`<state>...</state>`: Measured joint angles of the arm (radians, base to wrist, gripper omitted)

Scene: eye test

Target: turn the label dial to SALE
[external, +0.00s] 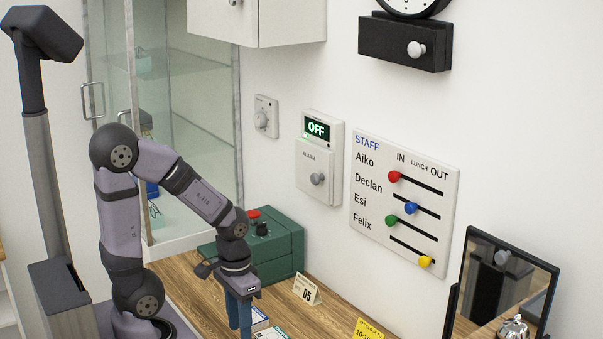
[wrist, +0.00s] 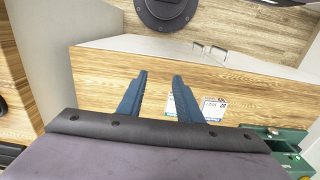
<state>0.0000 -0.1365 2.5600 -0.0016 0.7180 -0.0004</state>
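A green box (external: 275,262) with a black knob (external: 262,229) and a red button (external: 253,215) stands on the wooden counter against the wall. The black knob may be the label dial; no SALE marking is readable. A corner of the green box also shows at the lower right of the wrist view (wrist: 291,140). My gripper (external: 240,328) points down over the counter, in front of the green box and apart from its knob. In the wrist view its two blue fingers (wrist: 160,77) are spread with nothing between them.
Paper labels (wrist: 187,104) lie on the counter near the fingers. A card reading 05 (external: 307,290), a yellow card (external: 369,330), a bell (external: 513,328) and a mirror (external: 508,280) stand rightward. The wall holds a dial (external: 265,117), an alarm box reading OFF (external: 318,175) and a staff board (external: 404,200).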

